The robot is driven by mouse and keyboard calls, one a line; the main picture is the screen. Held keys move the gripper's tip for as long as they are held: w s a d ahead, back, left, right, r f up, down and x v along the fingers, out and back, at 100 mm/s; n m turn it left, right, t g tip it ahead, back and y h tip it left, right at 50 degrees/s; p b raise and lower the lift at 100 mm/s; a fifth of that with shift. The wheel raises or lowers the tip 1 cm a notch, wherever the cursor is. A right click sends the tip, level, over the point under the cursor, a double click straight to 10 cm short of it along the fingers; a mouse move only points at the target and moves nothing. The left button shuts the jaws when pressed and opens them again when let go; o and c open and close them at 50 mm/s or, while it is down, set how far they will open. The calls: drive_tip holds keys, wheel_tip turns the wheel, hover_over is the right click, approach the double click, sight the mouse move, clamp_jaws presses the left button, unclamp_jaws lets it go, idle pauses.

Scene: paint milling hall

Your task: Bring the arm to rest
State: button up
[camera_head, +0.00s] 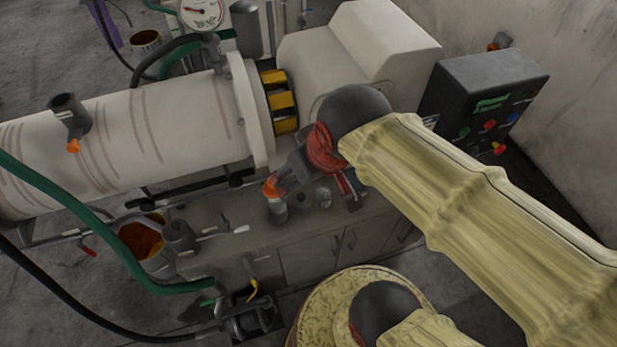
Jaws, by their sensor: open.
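My arm, in a pale yellow sleeve, reaches in from the right of the head view and bends at a dark grey joint. My gripper (308,188) is beyond a red band, over the worktop of a low cabinet (310,258). It is open, and I see nothing held between its fingers. A small grey cylinder (278,211) is at its left finger in the picture; I cannot tell whether they touch. A small clear jar (323,198) shows just below the jaws.
A big cream horizontal mill drum (170,130) lies behind and left of my gripper. A control box (485,100) with coloured buttons stands at right. Green and black hoses, an orange-filled bucket (140,240) and a pump (250,315) occupy the lower left.

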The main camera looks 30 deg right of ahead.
drive_tip(key=shift+s+r+m, duration=0.1)
drive_tip(key=shift+s+m, duration=0.2)
drive_tip(key=shift+s, duration=0.65)
